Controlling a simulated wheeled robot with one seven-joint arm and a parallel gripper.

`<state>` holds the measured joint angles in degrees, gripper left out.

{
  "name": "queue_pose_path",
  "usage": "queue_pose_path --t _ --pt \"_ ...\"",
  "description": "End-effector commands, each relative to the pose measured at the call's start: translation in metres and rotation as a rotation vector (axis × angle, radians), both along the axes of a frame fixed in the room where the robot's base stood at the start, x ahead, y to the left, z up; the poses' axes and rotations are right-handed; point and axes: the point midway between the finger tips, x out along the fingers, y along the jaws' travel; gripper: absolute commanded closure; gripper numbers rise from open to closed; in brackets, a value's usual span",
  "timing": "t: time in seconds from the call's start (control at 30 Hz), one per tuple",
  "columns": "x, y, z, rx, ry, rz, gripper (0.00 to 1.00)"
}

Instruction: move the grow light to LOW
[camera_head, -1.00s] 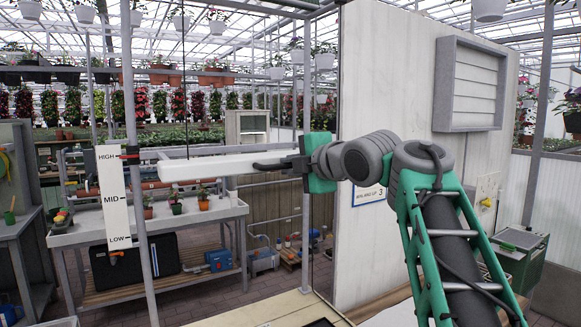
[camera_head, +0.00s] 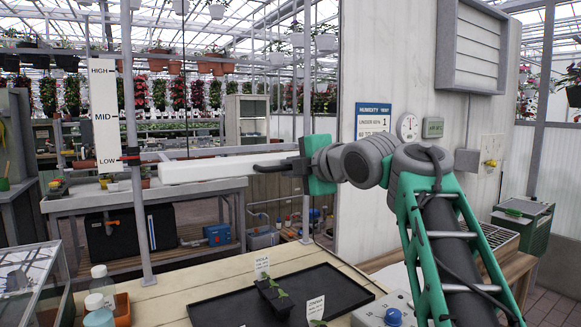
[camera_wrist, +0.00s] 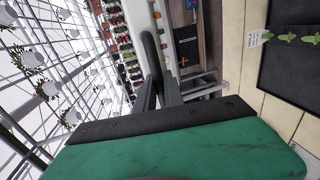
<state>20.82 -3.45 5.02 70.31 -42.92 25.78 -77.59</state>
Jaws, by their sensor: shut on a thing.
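The grow light (camera_head: 215,168) is a long white bar hanging level in the head view. A dark handle sticks out at its right end, and my gripper (camera_head: 283,166) is shut on it from the right. In the wrist view the two black fingers of my gripper (camera_wrist: 158,88) close on the dark handle (camera_wrist: 152,50). A white scale board (camera_head: 104,118) carries HIGH, MID and LOW from top to bottom. A black and red marker (camera_head: 130,157) on the post at the light's left end is level with LOW.
Below the light is a wooden table (camera_head: 180,297) with a black tray (camera_head: 225,305) of labelled seedlings. White-capped bottles (camera_head: 100,285) and a glass-topped case (camera_head: 28,275) stand at the left. A wall panel (camera_head: 395,90) with gauges rises behind my arm.

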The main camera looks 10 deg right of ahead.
Motion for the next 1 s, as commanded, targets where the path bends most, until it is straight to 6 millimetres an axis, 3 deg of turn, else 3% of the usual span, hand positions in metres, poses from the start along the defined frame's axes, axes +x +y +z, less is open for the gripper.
queue_pose_path --t 0.07,0.47,0.5,0.7,1.0 --pt "0.0 0.0001 -0.0106 0.0 -0.001 0.0 1.0" --pt "0.0006 0.0 -0.015 0.001 0.009 0.001 1.0" --pt "0.0007 0.0 -0.0154 0.0 0.01 0.001 0.84" --pt "0.0005 -0.0001 -0.0136 0.001 0.005 0.001 0.68" --pt "-0.0024 -0.001 -0.0097 0.0 -0.001 -0.001 0.66"
